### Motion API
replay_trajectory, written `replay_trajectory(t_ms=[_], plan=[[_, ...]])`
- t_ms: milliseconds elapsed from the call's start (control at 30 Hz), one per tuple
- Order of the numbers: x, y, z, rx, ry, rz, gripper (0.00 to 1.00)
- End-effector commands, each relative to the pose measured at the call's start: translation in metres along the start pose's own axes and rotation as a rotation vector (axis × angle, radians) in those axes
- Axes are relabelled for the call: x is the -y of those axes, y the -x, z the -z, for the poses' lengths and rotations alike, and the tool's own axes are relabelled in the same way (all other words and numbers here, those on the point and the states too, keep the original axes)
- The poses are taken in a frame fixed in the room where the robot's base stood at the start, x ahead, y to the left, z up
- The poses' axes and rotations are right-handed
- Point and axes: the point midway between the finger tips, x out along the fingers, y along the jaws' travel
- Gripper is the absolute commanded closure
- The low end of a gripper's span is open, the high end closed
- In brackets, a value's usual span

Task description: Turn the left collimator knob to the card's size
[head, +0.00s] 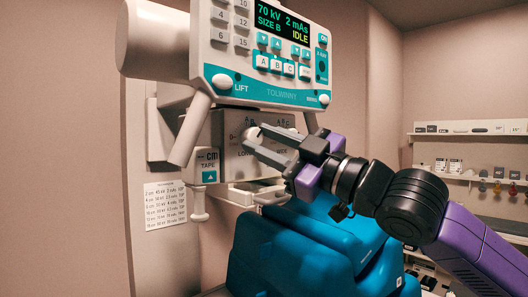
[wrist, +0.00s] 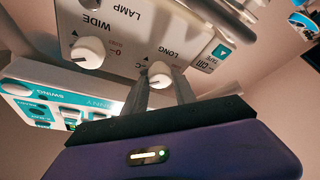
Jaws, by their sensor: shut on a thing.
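The collimator (head: 232,165) is a pale box under the control console, with a left knob labelled LONG and a right one labelled WIDE. The left knob (head: 251,133) is white and round, partly hidden by my fingers. In the wrist view, which is turned over, the left knob (wrist: 160,72) sits between my fingertips. My gripper (head: 254,141) is shut on it; its fingers also show in the wrist view (wrist: 161,86). The right knob (wrist: 88,52) is clear of my fingers. The left knob's pointer and scale cannot be read. A white printed card (head: 165,205) hangs on the wall.
The console (head: 262,50) above reads 70 kV, 2 mAs, SIZE B, IDLE. Its LIFT knob (head: 222,81) and angled handles are close over my gripper. Blue padded furniture (head: 310,245) stands below. Shelves (head: 470,130) line the right wall.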

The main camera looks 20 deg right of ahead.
Motion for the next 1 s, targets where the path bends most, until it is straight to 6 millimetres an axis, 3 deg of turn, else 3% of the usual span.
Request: replay_trajectory(t_ms=[400,933,967,1000], plan=[[-0.0016,-0.0002,0.0003,-0.007,0.173,0.073,1.0],[-0.0014,-0.0002,0.0004,-0.01,0.193,0.082,1.0],[-0.0014,-0.0002,0.0004,-0.01,0.193,0.082,0.65],[-0.0013,-0.0002,0.0004,-0.01,0.193,0.082,0.58]])
